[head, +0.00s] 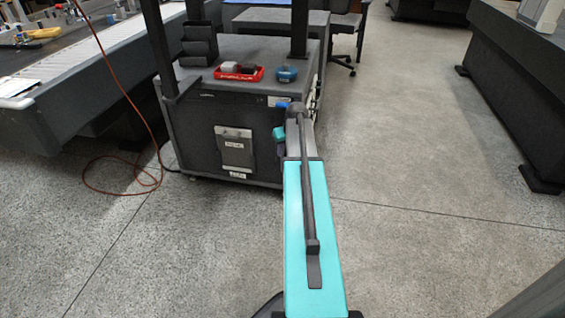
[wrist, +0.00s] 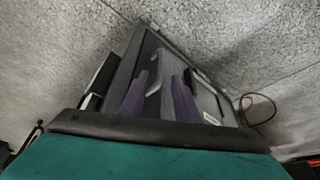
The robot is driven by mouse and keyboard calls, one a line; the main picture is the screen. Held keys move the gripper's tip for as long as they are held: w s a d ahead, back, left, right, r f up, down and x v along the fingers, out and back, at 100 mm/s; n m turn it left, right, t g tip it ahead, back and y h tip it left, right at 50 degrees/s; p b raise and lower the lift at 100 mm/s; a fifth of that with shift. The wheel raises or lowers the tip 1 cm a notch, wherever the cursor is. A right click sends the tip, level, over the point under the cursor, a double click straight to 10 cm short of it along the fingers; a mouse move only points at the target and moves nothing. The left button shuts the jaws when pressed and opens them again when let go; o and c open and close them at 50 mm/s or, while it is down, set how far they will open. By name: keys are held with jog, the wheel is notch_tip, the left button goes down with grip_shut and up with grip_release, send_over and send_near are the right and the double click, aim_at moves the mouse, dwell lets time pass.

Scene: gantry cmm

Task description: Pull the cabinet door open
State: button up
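The dark grey cabinet (head: 200,125) stands at upper centre in the head view. Its front carries a light grey panel with a white label (head: 234,148). I cannot make out the door's edges or its handle, and no gap shows. My turquoise arm reaches up to the cabinet's right front corner. In the wrist view my gripper (wrist: 157,95) shows two purple-grey fingers apart, in front of the dark cabinet (wrist: 126,68). A pale grey shape (wrist: 167,70) lies between or behind them; contact is unclear.
A red tray (head: 238,76) and a blue item (head: 287,74) sit on the cabinet top, beside dark bins (head: 198,45). A red cable (head: 122,187) loops on the floor at left, near a long bench (head: 75,75). Floor at right (head: 420,130) is clear.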

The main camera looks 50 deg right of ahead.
jog(key=b, duration=0.3)
send_near(282, 169)
jog(key=w+f, duration=0.1)
jog(key=w+d+f, duration=0.1)
jog(key=f, duration=0.1)
jog(key=w+d+f, duration=0.1)
jog(key=w, duration=0.1)
jog(key=shift+f, duration=0.15)
grip_shut()
jog(key=shift+d, duration=0.15)
